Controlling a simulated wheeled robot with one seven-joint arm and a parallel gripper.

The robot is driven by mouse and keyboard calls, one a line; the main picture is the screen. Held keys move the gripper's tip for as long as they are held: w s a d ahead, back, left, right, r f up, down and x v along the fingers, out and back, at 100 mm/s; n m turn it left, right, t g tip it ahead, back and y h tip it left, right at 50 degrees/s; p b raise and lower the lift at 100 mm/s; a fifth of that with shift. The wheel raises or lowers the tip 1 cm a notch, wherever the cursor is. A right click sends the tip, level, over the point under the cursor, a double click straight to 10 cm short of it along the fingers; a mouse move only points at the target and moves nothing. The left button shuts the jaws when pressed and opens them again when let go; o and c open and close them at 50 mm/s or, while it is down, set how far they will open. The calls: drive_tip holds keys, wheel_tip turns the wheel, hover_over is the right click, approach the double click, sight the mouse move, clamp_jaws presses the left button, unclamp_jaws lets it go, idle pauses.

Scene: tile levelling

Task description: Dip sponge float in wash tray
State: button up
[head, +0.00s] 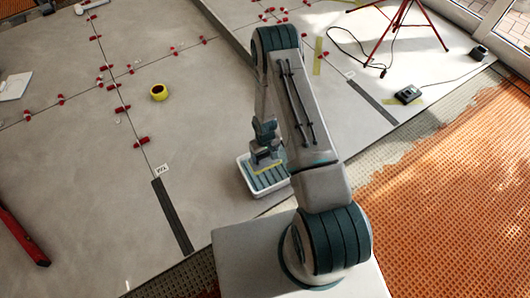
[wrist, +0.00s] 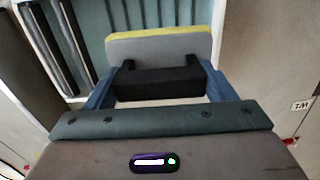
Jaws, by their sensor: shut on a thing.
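The sponge float has a grey board with a yellow edge and a black handle. It shows in the wrist view (wrist: 158,46) and as a yellow strip in the head view (head: 268,167). My gripper (wrist: 157,84) is shut on the black handle, one blue finger at each end. In the head view my gripper (head: 265,153) points down over the wash tray (head: 270,191), a white tub with grey-blue bars or rollers inside. The float lies within the tray's outline from above. I cannot tell whether it touches the bars or water.
Red levelling clips (head: 141,141) stand along the joints. A red tool (head: 22,237) lies at far left, a tripod (head: 397,30) stands at back right.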

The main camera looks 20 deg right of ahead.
wheel_tip(320, 180, down, 9)
drive_tip(key=b, duration=0.6)
drive_tip(key=shift+r, duration=0.15)
idle(1.0)
drive_tip(key=shift+r+p, duration=3.6)
drive_tip(key=shift+r, duration=2.15)
